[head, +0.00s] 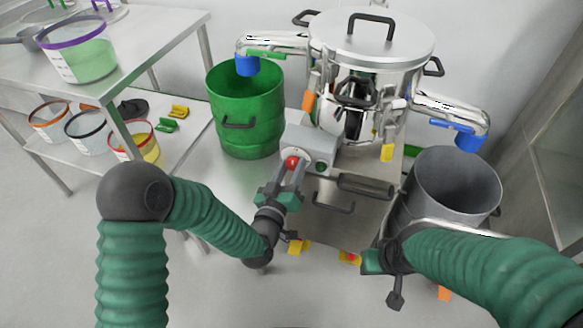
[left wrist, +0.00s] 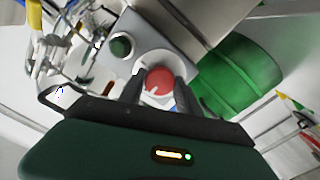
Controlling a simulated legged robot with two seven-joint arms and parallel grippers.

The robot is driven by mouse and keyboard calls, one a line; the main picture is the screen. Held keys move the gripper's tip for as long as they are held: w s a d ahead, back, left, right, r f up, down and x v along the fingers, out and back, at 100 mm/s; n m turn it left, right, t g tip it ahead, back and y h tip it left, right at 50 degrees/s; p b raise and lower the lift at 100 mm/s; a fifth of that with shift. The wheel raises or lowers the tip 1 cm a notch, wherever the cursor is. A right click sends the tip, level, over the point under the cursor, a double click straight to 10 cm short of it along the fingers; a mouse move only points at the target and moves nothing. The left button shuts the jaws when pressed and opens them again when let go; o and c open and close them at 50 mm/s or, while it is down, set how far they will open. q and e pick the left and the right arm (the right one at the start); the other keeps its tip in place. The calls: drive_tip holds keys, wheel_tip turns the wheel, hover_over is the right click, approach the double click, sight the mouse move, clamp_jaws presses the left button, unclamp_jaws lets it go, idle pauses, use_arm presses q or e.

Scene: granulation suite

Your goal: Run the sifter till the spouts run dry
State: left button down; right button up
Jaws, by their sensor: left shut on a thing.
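The steel sifter (head: 355,75) stands at top centre in the head view, lid on. Its left spout (head: 272,43) ends in a blue sleeve over the green drum (head: 240,100). Its right spout (head: 450,108) ends in a blue sleeve over the grey drum (head: 455,185). No flow is visible at either spout. A grey control box (head: 312,148) carries a red knob (left wrist: 160,81) and a green button (left wrist: 121,46). My left gripper (head: 293,171) is shut on the red knob. My right gripper (head: 378,260) is low, before the grey drum; its jaws are unclear.
A steel table (head: 130,40) at left holds a purple-rimmed tub (head: 78,50). Several tubs and yellow and green clips sit on its lower shelf. A dark handle (head: 365,187) sticks out right of the control box. A wall panel stands at far right. The floor at lower left is clear.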

use_arm(q)
drive_tip(key=shift+m, duration=0.4)
drive_tip(key=m, duration=0.3)
drive_tip(key=shift+m, duration=0.3)
drive_tip(key=m, duration=0.4)
drive_tip(key=shift+f, duration=0.1)
drive_tip(key=m, duration=0.5)
drive_tip(key=shift+m, duration=0.4)
drive_tip(key=shift+s+f+m, duration=0.1)
drive_tip(key=shift+m, duration=1.8)
drive_tip(key=shift+d, duration=0.1)
drive_tip(key=c, duration=1)
unclamp_jaws()
drive_tip(key=shift+o, duration=0.7)
